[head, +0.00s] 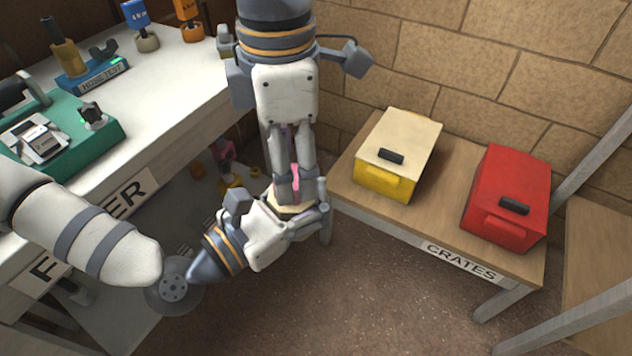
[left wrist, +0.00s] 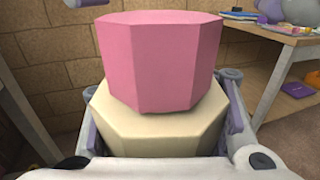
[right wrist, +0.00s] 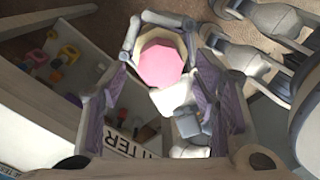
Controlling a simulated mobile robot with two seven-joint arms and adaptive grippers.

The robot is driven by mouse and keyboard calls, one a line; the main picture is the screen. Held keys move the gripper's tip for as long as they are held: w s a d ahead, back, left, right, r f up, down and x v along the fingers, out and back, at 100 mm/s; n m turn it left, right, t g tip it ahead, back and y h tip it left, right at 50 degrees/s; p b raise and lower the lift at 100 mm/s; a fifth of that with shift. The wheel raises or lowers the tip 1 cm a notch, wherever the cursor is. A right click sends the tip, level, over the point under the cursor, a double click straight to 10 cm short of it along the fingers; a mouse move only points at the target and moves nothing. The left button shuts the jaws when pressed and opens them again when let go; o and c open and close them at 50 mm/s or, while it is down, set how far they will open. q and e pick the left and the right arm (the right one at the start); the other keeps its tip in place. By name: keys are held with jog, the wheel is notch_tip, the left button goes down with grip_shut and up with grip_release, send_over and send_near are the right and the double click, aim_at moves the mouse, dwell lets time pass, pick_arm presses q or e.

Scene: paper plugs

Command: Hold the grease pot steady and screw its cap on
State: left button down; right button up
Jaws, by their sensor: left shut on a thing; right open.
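The cream, many-sided grease pot (head: 291,209) is held in my left gripper (head: 300,207), off the floor between the bench and the crate table. In the left wrist view the pot (left wrist: 155,132) stands between the fingers. The pink cap (left wrist: 166,60) sits over its top; whether the thread has caught cannot be seen. My right gripper (head: 295,188) points down from above, with its open fingers on either side of the cap (head: 295,173). In the right wrist view the cap (right wrist: 161,64) lies beyond and between the open fingers, with the pot's cream rim around it.
The white bench (head: 190,75) on the left carries a green machine (head: 75,125) and a blue test device (head: 92,75). The table marked CRATES (head: 440,225) on the right holds a yellow crate (head: 385,182) and a red crate (head: 508,195). The floor in front is clear.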

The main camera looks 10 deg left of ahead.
jog(key=shift+f, duration=1.45)
jog(key=c, duration=1.2)
jog(key=m, duration=0.5)
jog(key=o, duration=1.3)
jog(key=shift+r, duration=0.1)
notch_tip(320, 180, up, 4)
jog(key=shift+r, duration=0.1)
